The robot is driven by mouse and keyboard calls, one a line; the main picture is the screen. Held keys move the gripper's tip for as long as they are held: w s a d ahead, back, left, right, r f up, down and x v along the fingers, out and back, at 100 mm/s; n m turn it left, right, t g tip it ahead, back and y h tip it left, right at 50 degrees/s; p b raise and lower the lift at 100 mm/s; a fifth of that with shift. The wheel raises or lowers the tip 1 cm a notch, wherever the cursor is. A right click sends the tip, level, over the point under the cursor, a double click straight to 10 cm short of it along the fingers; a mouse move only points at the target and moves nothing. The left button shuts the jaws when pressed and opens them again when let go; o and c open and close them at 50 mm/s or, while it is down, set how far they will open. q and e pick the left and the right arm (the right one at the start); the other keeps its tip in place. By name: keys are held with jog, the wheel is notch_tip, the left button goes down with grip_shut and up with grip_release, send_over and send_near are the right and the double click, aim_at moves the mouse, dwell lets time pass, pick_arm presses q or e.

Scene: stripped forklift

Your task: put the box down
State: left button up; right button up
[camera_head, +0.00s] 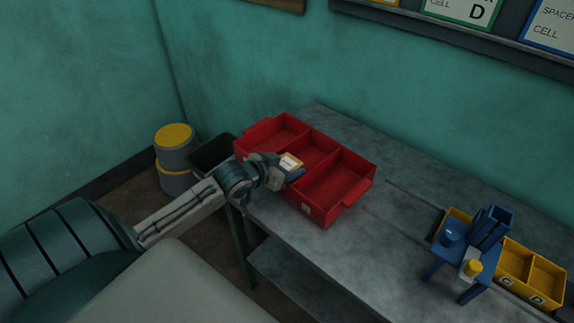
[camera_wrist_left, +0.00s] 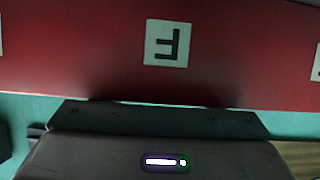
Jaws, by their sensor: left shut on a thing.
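I cannot tell the exact height of the box over the tray rim. In the left wrist view the red tray wall (camera_wrist_left: 80,60) with a label F (camera_wrist_left: 168,43) is close; the box cannot be made out there. My right gripper is not in view.
The tray stands on a grey workbench (camera_head: 400,245). A dark bin (camera_head: 212,152) and grey yellow-topped drums (camera_head: 174,150) are left of the bench. The bench middle is clear.

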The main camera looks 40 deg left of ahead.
pick_arm(q)
jog(key=shift+f, duration=0.3)
jog(key=shift+s+f, duration=0.15)
jog(key=shift+f, duration=0.2)
jog(key=o, duration=0.9)
jog(key=shift+f, duration=0.2)
jog(key=shift+c, duration=0.2)
jog(key=shift+r, duration=0.3)
jog(key=v, duration=0.6)
jog(key=shift+r, duration=0.5)
jog(key=shift+p+v, duration=2.5)
jog(key=shift+v, duration=0.4)
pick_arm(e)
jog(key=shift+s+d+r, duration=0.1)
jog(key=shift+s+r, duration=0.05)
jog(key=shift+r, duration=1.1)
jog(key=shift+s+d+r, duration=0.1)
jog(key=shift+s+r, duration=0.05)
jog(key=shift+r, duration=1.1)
